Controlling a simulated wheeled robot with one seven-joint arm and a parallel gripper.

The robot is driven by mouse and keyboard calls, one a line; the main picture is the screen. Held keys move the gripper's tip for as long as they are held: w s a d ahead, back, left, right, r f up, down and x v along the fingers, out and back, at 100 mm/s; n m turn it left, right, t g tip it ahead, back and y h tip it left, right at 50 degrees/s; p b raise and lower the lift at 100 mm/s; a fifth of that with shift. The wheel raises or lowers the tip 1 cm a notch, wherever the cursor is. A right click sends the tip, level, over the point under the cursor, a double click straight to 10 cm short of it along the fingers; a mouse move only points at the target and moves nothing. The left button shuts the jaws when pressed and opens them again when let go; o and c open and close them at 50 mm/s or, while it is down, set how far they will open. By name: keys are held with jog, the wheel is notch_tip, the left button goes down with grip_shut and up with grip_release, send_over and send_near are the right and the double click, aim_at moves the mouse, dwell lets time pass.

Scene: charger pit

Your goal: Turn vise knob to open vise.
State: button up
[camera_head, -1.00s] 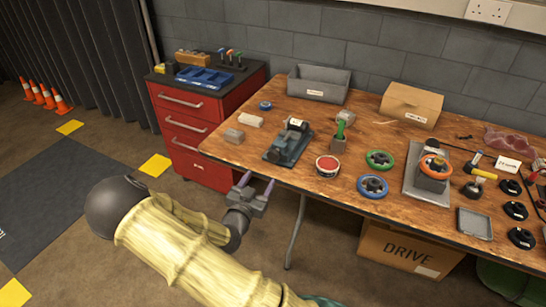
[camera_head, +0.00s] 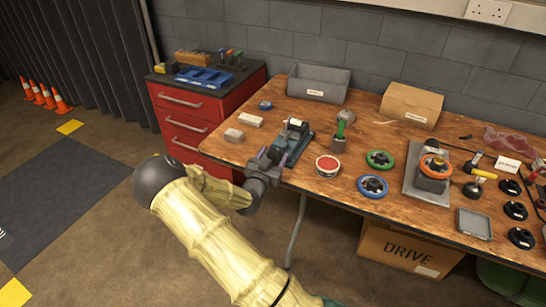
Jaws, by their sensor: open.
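A small blue vise (camera_head: 301,146) sits near the front left edge of the wooden workbench, with a dark block with a white label at its top. My gripper (camera_head: 273,155) is at the bench's front edge, its two purple-tipped fingers apart and pointing at the vise's front. The fingers overlap the near end of the vise in the picture. The vise knob is hidden behind my gripper, and I cannot tell whether the fingers touch it. No object shows in the gripper.
A red drawer cabinet (camera_head: 190,125) stands left of the bench. A grey bin (camera_head: 318,84) is behind.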

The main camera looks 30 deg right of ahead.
jog(key=shift+c, duration=0.2)
jog(key=c, duration=0.9)
jog(key=shift+n, duration=0.3)
jog(key=n+p, duration=0.1)
jog(key=n, duration=0.4)
jog(key=shift+a+g+p, duration=0.1)
jog(key=shift+g+p, duration=0.2)
jog(key=shift+g, duration=0.1)
jog(key=n+p, duration=0.1)
jog(key=n, duration=0.2)
jog(key=shift+w+n, duration=0.1)
jog(key=shift+n, duration=0.3)
jog(key=o, duration=0.9)
